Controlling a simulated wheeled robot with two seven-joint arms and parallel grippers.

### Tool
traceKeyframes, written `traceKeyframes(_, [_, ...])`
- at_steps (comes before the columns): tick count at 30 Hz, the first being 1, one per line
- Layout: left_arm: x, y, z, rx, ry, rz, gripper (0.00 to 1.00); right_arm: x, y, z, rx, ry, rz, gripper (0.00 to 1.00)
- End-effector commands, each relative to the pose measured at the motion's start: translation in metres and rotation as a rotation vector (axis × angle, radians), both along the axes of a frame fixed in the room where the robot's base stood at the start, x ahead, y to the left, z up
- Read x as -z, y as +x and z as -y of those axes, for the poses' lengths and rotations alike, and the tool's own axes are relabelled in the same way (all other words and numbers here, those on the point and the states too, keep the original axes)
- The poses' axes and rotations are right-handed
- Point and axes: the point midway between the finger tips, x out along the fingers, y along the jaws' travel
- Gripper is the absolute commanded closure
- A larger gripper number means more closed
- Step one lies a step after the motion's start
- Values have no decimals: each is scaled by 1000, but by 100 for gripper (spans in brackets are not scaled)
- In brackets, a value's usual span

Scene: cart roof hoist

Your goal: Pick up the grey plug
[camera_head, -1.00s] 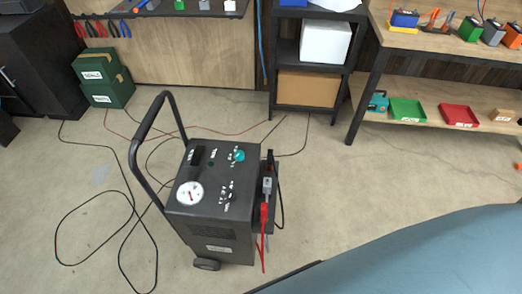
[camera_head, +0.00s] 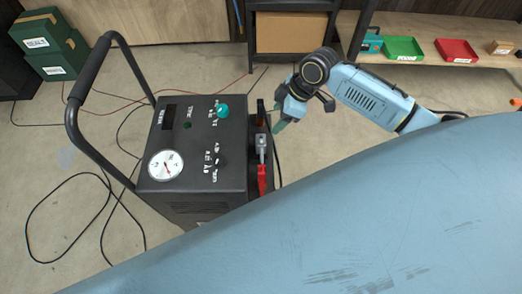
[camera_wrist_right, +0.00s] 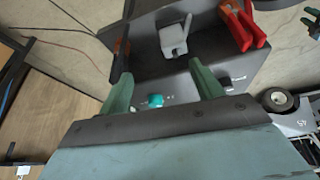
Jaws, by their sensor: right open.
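The grey plug (camera_head: 262,143) sits on the right side of the dark cart, between a black clamp (camera_head: 261,108) and a red clamp (camera_head: 262,178). In the right wrist view the grey plug (camera_wrist_right: 175,40) shows above the middle, beyond the fingertips. My right gripper (camera_head: 281,125) is just right of the cart, beside the plug and apart from it. Its two green fingers in the right wrist view (camera_wrist_right: 162,84) are spread with nothing held between them. My left gripper is out of view.
The cart (camera_head: 190,140) has a gauge, a teal knob and a tall black handle (camera_head: 95,75). Cables lie on the floor at left. Green boxes (camera_head: 48,45) stand at back left. A shelf with green (camera_head: 404,48) and red trays (camera_head: 457,50) is at back right. A large blue surface blocks the lower head view.

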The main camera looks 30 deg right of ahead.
Motion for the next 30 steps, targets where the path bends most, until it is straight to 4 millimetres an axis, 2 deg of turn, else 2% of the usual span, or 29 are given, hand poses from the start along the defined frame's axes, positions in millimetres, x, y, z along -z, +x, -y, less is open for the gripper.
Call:
traceKeyframes(1, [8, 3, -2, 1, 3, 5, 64, -6, -2, -3, -50, -5, 3, 35])
traceKeyframes(3, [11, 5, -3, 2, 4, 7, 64, -15, -7, -7, -98, -8, -1, 35])
traceKeyframes(6, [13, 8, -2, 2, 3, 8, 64, -14, -9, -11, -126, -7, -6, 35])
traceKeyframes(18, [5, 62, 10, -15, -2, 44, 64, 44, 1, -33, -125, -6, -5, 35])
traceKeyframes(26, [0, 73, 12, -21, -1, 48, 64, 56, 3, -38, -125, -7, -4, 35])
traceKeyframes(30, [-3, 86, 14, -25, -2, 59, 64, 69, 1, -41, -124, -7, -6, 35])
